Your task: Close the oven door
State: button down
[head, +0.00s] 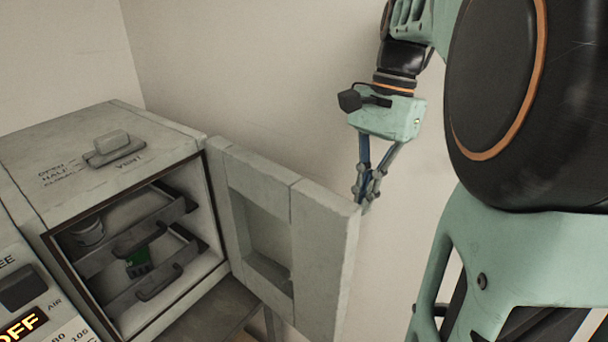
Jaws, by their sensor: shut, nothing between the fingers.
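The oven (119,164) is a worn grey box at the left with a dark-edged front opening. Its door (324,236) is hinged at the right side of the opening and stands wide open, swung out toward the right. The door's inner side, with a recessed panel, faces the camera. My gripper (364,205) hangs from above with its fingers shut and empty. Its fingertips are at the upper right edge of the door, by the far corner. I cannot tell whether they touch it. The door's outer face is hidden.
A vent lever (112,146) sits on top. A control panel (30,306) with a lit "OFF" display is at lower left. Plain walls stand behind.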

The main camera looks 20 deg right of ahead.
aim_at(352, 243)
jog(key=x, duration=0.9)
jog(key=shift+s, duration=0.15)
